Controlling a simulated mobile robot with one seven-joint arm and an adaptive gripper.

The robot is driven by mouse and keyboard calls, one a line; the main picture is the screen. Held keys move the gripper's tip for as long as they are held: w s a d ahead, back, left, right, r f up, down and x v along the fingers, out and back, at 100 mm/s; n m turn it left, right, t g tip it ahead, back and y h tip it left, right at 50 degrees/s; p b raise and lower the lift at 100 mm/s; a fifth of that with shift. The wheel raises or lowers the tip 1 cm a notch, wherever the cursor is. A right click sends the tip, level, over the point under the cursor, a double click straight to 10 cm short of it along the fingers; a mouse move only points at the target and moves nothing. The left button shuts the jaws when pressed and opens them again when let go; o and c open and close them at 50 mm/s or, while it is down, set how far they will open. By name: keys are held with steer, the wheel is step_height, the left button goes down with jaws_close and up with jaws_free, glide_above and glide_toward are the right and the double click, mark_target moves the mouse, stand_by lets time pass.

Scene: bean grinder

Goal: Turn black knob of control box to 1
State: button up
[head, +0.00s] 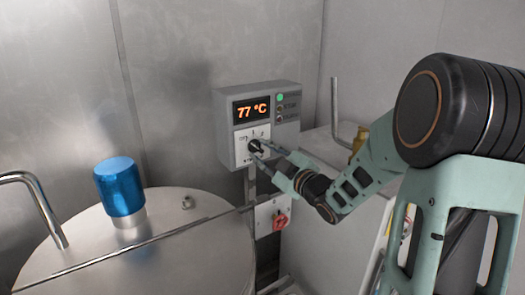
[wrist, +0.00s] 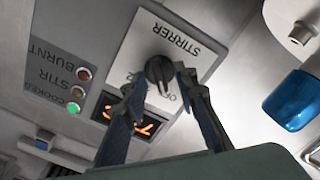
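The grey control box (head: 225,125) is on the wall in the middle of the head view, with an orange 77 °C display (head: 252,110). Its black knob (head: 254,146) sits on a white plate below the display. In the wrist view the picture is upside down, and the knob (wrist: 158,72) is on the plate marked STIRRER (wrist: 187,40). My gripper (head: 258,151) is at the knob, its fingers apart with one on each side; contact is unclear. It also shows in the wrist view (wrist: 156,80). The fingers partly hide the plate's markings, and I cannot read the knob's setting.
The box's green lamp (head: 280,97) looks lit. A red switch (head: 280,221) on a white plate is below the box. A steel vessel lid (head: 165,245) with a blue-topped cylinder (head: 120,187) and a bent pipe (head: 35,195) stands at left. A ledge is behind my arm.

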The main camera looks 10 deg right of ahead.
steer(key=shift+w, duration=0.1)
jaws_close()
steer(key=shift+m, duration=0.4)
steer(key=m, duration=0.3)
steer(key=shift+m, duration=0.3)
steer(key=shift+m+p, duration=0.6)
steer(key=shift+m, duration=1.6)
jaws_free()
